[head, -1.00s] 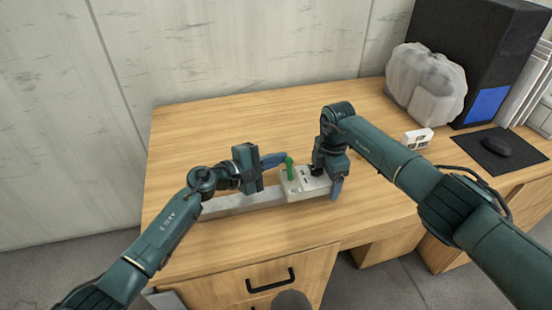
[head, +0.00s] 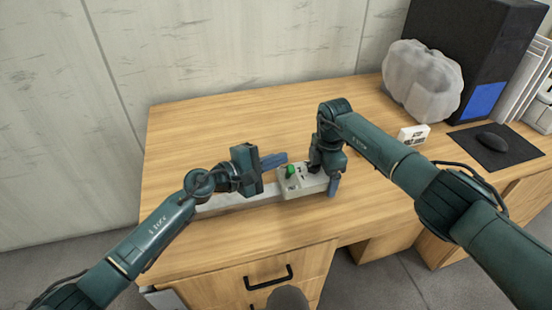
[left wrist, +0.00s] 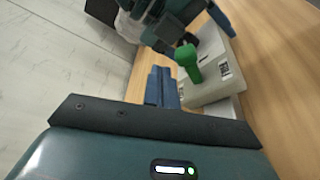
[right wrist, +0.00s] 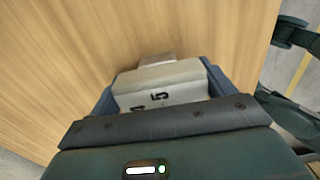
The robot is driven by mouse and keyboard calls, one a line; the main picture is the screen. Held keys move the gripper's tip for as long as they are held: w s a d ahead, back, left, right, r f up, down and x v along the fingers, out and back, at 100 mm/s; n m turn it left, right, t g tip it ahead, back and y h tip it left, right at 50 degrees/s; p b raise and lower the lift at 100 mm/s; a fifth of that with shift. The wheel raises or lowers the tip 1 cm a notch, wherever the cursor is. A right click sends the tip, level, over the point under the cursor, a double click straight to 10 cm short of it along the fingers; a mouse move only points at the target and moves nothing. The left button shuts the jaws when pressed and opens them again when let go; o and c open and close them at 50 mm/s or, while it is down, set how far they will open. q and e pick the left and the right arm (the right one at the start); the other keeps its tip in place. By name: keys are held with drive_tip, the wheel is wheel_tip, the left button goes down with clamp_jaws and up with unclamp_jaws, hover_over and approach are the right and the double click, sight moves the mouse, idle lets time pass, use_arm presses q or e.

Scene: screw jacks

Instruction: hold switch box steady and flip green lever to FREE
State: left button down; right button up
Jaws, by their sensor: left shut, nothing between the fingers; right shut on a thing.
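The switch box (head: 294,184) is a pale grey box on the desk, at the right end of a long grey bar. My right gripper (head: 332,182) is shut on the right end of the box (right wrist: 160,88), one finger on each side.
The long grey bar (head: 235,199) lies left of the box. A small white card (head: 414,134), a mouse (head: 492,142) on a dark mat, a bagged object (head: 424,82) and a black computer tower (head: 495,50) stand right. The desk behind the box is clear.

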use_arm(q)
drive_tip(key=a, duration=0.3)
drive_tip(key=s+a, duration=0.1)
drive_tip(key=a, duration=0.2)
drive_tip(key=s+a, duration=0.1)
drive_tip(key=a, duration=0.2)
drive_tip(key=shift+s+a+r, duration=0.1)
drive_tip(key=shift+s+r, duration=0.05)
drive_tip(key=shift+s, duration=0.05)
use_arm(e)
drive_tip(key=o, duration=1.6)
drive_tip(key=shift+r, duration=0.1)
